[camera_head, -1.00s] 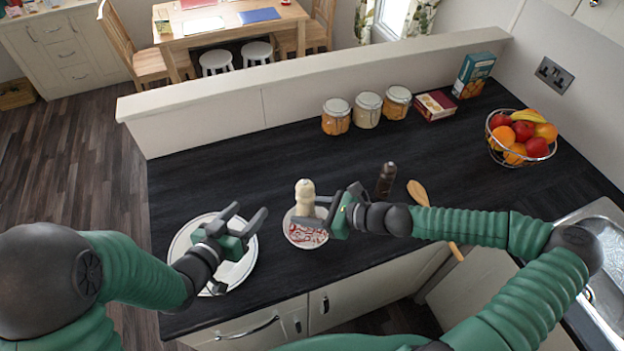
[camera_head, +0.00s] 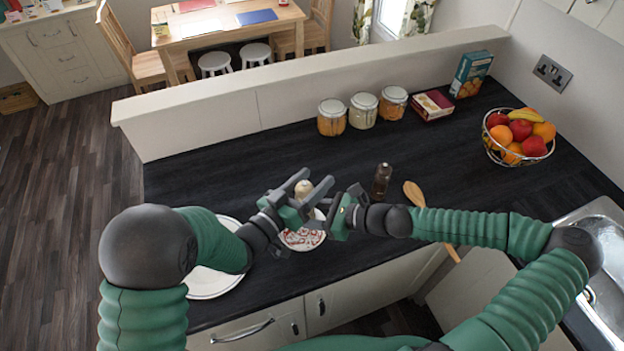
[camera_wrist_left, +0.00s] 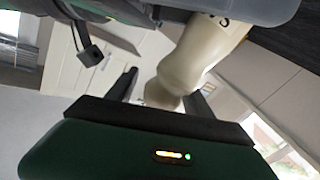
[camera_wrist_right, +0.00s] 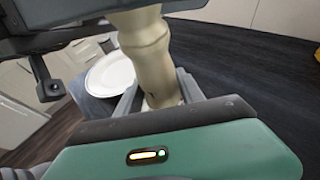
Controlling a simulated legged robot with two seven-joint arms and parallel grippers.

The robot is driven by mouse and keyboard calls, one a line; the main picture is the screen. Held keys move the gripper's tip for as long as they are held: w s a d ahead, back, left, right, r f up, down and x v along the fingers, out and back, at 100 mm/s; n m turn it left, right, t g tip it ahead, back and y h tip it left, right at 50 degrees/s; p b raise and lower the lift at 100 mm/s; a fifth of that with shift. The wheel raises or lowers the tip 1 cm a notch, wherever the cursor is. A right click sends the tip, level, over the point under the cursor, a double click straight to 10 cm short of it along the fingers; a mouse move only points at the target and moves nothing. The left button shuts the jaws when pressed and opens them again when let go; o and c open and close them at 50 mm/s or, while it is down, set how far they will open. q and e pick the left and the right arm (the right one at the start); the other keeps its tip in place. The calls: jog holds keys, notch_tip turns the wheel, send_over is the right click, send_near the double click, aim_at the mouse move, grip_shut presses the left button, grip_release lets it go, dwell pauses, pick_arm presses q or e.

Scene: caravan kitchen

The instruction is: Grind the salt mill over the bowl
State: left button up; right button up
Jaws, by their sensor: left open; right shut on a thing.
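The cream salt mill (camera_head: 303,188) stands upright over the bowl, mostly hidden by my left gripper in the head view. My right gripper (camera_head: 333,214) is shut on it from the right; the right wrist view shows the mill's pale body (camera_wrist_right: 150,55) between the fingers. The bowl (camera_head: 302,240), white with a red pattern, is below, partly covered by my left gripper. My left gripper (camera_head: 312,184) is open at the mill's upper part. In the left wrist view the mill (camera_wrist_left: 195,60) reaches between the open fingers; I cannot tell whether they touch it.
A white plate (camera_head: 212,284) lies left of the bowl, partly under my left arm. A dark mill (camera_head: 381,181) and a wooden spoon (camera_head: 416,196) are to the right. Jars (camera_head: 363,111), boxes (camera_head: 432,104) and a fruit basket (camera_head: 518,137) stand farther back. The middle counter is clear.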

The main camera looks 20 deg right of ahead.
pick_arm(q)
jog(key=shift+w+d, duration=0.1)
jog(key=shift+d, duration=0.2)
jog(key=shift+a, duration=0.45)
jog(key=shift+c, duration=1.3)
jog(key=shift+a, duration=0.3)
jog(key=c, duration=0.5)
jog(key=shift+d, duration=0.1)
jog(key=c, duration=0.4)
jog(key=shift+d, duration=0.2)
grip_shut()
jog(key=s+m+g, duration=0.1)
jog(key=m+g, duration=0.3)
jog(key=g, duration=0.3)
jog(key=s+m+g, duration=0.1)
jog(key=m+g, duration=0.4)
jog(key=g, duration=0.2)
jog(key=s+m+g+y, duration=0.1)
jog(key=m+g, duration=0.4)
jog(key=g, duration=0.2)
jog(key=shift+d, duration=0.1)
jog(key=shift+s+r, duration=0.1)
jog(key=shift+s, duration=0.05)
